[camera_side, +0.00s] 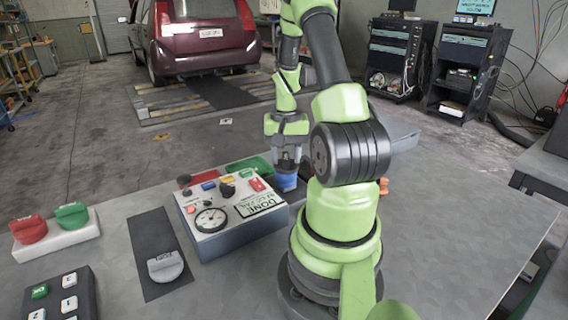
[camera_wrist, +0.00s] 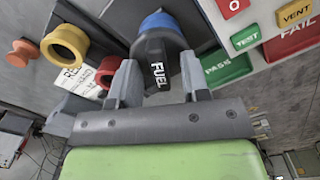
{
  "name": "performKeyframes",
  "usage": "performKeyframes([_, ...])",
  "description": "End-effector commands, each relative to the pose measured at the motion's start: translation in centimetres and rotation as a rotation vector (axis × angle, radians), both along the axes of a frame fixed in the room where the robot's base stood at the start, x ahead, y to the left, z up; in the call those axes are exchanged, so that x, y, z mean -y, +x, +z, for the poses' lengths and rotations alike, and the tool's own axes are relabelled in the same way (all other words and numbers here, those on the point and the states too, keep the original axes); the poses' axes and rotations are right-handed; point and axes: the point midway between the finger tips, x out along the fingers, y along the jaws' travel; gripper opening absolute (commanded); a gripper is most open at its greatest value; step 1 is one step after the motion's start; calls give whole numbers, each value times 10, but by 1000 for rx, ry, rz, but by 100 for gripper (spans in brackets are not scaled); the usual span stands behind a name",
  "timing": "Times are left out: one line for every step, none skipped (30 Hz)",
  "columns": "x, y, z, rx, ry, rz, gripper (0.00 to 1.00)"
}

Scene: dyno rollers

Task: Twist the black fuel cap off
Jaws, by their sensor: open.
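The black fuel cap (camera_wrist: 160,58), with FUEL in white on its grip tab, is at top centre in the wrist view. It sits on a blue neck (camera_wrist: 163,20). My gripper (camera_wrist: 158,66) is open, with one finger on each side of the cap's tab. Gaps seem to show between the fingers and the tab; I cannot tell whether either touches. In the side view my gripper (camera_side: 288,163) points down just above a blue part (camera_side: 286,183), behind the control box; the cap cannot be made out there.
The control box (camera_side: 240,236) with dial and buttons stands close beside my gripper. A yellow ring (camera_wrist: 66,43), a red ring (camera_wrist: 107,70) and an orange knob (camera_wrist: 21,53) lie left of the cap in the wrist view. A green PASS block (camera_wrist: 226,68) is at right.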

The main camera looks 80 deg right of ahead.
Motion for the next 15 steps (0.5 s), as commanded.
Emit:
performKeyframes([0, 0, 0, 0, 0, 0, 43])
performKeyframes([0, 0, 0, 0, 0, 0, 43])
performKeyframes([0, 0, 0, 0, 0, 0, 38])
performKeyframes([0, 0, 0, 0, 0, 0, 31])
performKeyframes([0, 0, 0, 0, 0, 0, 24])
performKeyframes([0, 0, 0, 0, 0, 0, 15])
performKeyframes([0, 0, 0, 0, 0, 0, 8])
performKeyframes([0, 0, 0, 0, 0, 0, 1])
performKeyframes([0, 0, 0, 0, 0, 0, 0])
performKeyframes([0, 0, 0, 0, 0, 0, 0])
performKeyframes([0, 0, 0, 0, -1, 0, 0])
performKeyframes([0, 0, 0, 0, -1, 6, 0])
performKeyframes([0, 0, 0, 0, -1, 18, 0])
performKeyframes([0, 0, 0, 0, -1, 38, 0])
performKeyframes([0, 0, 0, 0, -1, 80, 0])
